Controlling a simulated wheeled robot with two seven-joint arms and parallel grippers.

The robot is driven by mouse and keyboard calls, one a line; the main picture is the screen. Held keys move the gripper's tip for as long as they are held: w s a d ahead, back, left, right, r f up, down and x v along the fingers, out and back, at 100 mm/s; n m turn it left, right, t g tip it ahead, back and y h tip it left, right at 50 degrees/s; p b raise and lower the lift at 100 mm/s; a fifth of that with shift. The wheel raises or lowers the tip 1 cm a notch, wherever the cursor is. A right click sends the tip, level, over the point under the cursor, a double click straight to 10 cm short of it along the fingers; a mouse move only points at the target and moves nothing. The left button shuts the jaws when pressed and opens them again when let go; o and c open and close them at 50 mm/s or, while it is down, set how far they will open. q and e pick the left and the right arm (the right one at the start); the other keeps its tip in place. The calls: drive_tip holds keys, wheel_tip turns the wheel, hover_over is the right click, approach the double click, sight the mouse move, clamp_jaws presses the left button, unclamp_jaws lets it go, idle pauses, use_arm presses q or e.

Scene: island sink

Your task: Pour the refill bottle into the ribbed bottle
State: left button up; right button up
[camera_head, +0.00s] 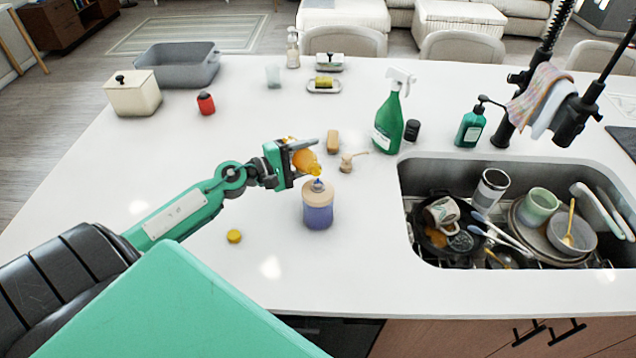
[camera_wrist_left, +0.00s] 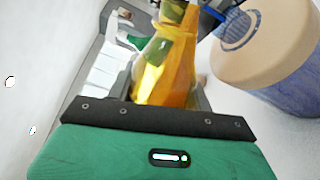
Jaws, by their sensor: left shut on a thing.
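My left gripper (camera_head: 291,163) is shut on the refill bottle (camera_head: 306,161), a clear bottle with orange-yellow contents. The bottle is tilted, its neck pointing down and right over the mouth of the ribbed bottle (camera_head: 318,208). The ribbed bottle stands upright on the counter, with a peach upper part and a blue-violet lower part. In the left wrist view, the refill bottle (camera_wrist_left: 165,68) sits between the fingers, and the ribbed bottle (camera_wrist_left: 262,42) is close beside it at the right. I cannot tell whether liquid is flowing. My right gripper is not in view.
A yellow cap (camera_head: 234,236) and a beige pump top (camera_head: 352,161) lie on the white counter (camera_head: 270,290). A green spray bottle (camera_head: 389,122) stands behind. The sink (camera_head: 408,215) at right holds dishes.

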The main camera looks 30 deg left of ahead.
use_arm(q)
drive_tip(key=shift+r, duration=0.1)
drive_tip(key=shift+r+m, duration=0.15)
drive_tip(key=shift+m, duration=0.15)
idle(0.8)
drive_tip(key=shift+r+b, duration=0.15)
drive_tip(key=shift+b, duration=0.2)
idle(0.5)
drive_tip(key=shift+r+m, duration=0.1)
drive_tip(key=shift+m, duration=0.2)
idle(0.6)
drive_tip(key=shift+r, duration=0.1)
idle(0.9)
drive_tip(key=shift+r+m+b, duration=0.2)
drive_tip(key=shift+m+b, duration=0.15)
drive_tip(key=shift+m, duration=0.15)
idle(1.3)
